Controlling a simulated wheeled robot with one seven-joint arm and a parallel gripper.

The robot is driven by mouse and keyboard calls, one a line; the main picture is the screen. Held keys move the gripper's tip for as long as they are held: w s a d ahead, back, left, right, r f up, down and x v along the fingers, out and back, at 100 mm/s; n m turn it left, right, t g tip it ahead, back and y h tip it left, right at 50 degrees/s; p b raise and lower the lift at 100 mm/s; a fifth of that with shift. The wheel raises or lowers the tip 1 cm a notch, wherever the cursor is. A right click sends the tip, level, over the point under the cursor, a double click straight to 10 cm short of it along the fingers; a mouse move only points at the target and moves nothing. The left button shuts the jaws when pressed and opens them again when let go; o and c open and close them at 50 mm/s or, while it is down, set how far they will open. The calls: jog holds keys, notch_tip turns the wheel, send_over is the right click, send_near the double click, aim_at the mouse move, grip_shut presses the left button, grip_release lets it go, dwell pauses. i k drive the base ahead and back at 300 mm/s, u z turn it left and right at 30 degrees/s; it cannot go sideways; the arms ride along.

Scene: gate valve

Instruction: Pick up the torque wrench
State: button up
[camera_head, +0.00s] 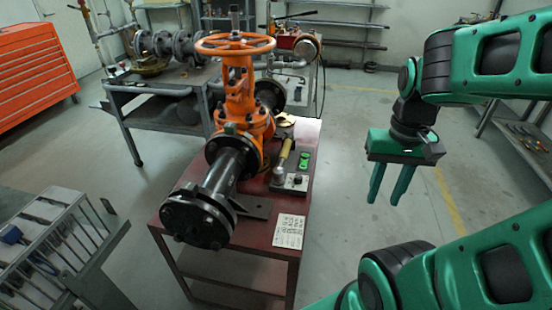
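My gripper (383,203) hangs at the right of the head view, fingers pointing down. Its two green fingers are apart with nothing between them. It is above the floor, to the right of the dark red table (246,239). A long tool with a yellowish handle (286,152) and a pale metal end lies on the table, just right of the orange gate valve (237,110). I cannot tell for sure that this is the torque wrench. The gripper is well apart from it.
A black box with a green device (304,160) and a white printed sheet (289,231) are on the table. A grey rack (48,248) stands at front left. A workbench (150,87) stands behind, a tool shelf (535,150) at right. Open floor lies right of the table.

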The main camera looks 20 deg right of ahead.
aim_at(278, 171)
jog(key=u, duration=2.35)
jog(key=k, duration=1.15)
jog(key=z, duration=2.05)
jog(key=i, duration=1)
jog(key=z, duration=0.05)
